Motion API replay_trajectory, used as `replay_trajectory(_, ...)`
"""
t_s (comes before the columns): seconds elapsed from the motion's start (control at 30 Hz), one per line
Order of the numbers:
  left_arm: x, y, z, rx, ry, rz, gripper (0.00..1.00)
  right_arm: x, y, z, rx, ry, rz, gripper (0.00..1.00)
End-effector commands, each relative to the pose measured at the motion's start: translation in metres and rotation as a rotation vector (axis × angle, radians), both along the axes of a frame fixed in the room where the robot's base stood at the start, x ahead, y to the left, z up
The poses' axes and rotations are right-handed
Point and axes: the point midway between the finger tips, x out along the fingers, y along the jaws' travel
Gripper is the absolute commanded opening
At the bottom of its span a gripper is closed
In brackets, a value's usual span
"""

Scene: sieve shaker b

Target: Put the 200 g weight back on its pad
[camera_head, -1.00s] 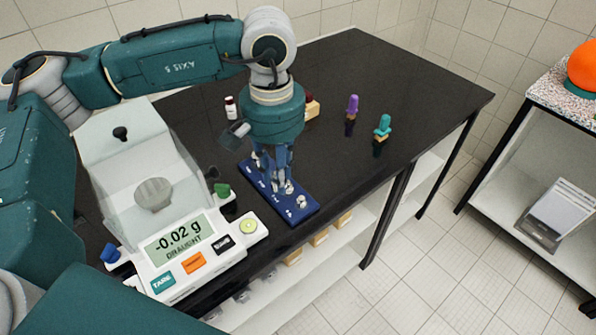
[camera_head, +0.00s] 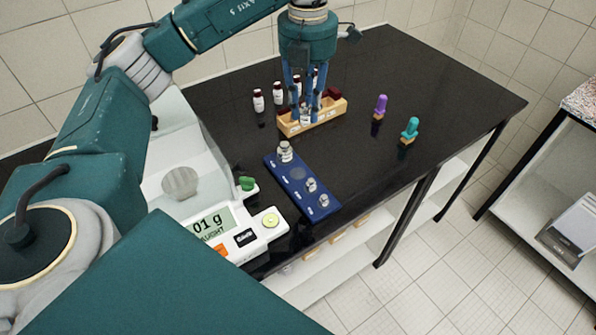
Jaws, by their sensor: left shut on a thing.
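My left gripper (camera_head: 306,108) is shut, pointing down over the wooden block at the back. A small silvery thing (camera_head: 317,99) shows between its fingers, mostly hidden; it looks like the 200 g weight, but no marking is readable. The dark blue pad board (camera_head: 271,161) lies on the black bench, in front of and below the gripper. A large silver weight (camera_head: 285,152) stands at its far end. Just in front of it is a bare round pad (camera_head: 298,173). Two smaller silver weights (camera_head: 311,185) (camera_head: 323,201) stand towards the near end. My right gripper is not in view.
The wooden block (camera_head: 335,108) stands under the gripper. A purple-topped (camera_head: 381,104) and a teal-topped (camera_head: 410,129) tool stand to the right. The balance (camera_head: 262,233) is left of the board. The bench's right part is clear.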

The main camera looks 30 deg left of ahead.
Motion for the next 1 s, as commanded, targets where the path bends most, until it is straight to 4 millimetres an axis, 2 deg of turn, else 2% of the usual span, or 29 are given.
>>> replay_trajectory(0.1, 0.002, 0.011, 0.006, -0.008, 0.005, 0.254, 0.0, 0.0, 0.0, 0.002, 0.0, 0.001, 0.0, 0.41)
replay_trajectory(0.2, 0.002, 0.017, 0.008, -0.01, 0.011, 0.398, 0.0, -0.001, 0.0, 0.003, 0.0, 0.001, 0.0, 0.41)
replay_trajectory(0.37, 0.002, 0.021, 0.003, -0.011, 0.015, 0.503, 0.0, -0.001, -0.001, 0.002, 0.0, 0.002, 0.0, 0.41)
replay_trajectory(0.47, 0.001, 0.021, -0.013, -0.01, 0.019, 0.513, 0.0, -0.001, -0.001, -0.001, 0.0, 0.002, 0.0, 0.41)
replay_trajectory(0.77, -0.001, 0.021, -0.085, -0.01, 0.022, 0.51, 0.0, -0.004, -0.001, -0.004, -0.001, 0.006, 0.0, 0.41)
replay_trajectory(0.8, 0.0, 0.022, -0.091, -0.008, 0.021, 0.511, 0.0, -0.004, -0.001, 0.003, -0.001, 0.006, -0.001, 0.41)
replay_trajectory(1.0, 0.001, 0.022, -0.133, -0.01, 0.016, 0.51, 0.0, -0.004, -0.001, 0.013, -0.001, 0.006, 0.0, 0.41)
